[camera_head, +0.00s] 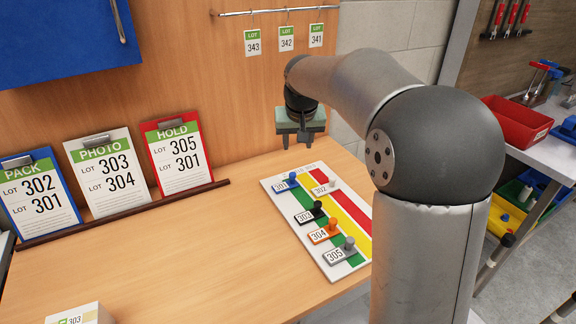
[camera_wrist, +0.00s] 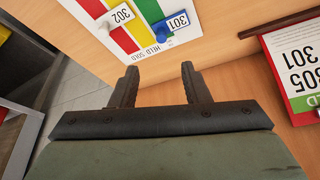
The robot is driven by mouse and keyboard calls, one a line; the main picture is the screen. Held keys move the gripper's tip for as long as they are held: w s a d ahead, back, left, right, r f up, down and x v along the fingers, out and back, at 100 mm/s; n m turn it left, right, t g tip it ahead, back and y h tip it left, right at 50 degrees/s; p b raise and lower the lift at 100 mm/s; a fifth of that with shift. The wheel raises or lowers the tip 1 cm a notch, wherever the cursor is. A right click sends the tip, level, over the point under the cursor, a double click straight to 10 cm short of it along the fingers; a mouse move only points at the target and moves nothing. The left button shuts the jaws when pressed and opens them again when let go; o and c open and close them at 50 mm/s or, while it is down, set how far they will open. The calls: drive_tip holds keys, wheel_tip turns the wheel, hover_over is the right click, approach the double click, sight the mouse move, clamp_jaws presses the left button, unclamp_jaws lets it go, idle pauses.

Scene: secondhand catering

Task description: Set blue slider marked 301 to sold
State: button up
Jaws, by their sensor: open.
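The slider board (camera_head: 353,262) lies on the wooden table, with green, yellow and red stripes. The blue slider marked 301 (camera_head: 282,186) is at its far left end, by the green stripe, with its knob up. It also shows in the wrist view (camera_wrist: 177,24), near the printed words HELD and SOLD. My gripper (camera_head: 297,143) is open and empty, above the table beyond the far end of the board. In the wrist view its fingers (camera_wrist: 159,72) point toward that end, apart from the slider.
Sliders 302 (camera_head: 320,190), black 303 (camera_head: 304,216), orange 304 (camera_head: 320,236) and grey 305 (camera_head: 336,255) share the board. Clipboards PACK (camera_head: 38,195), PHOTO (camera_head: 108,172) and HOLD (camera_head: 178,153) stand behind a dark rail (camera_head: 120,213). The table's middle is clear.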

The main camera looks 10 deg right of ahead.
drive_tip(key=w, duration=0.2)
drive_tip(key=p, duration=0.3)
approach(293, 174)
drive_tip(key=x, duration=0.8)
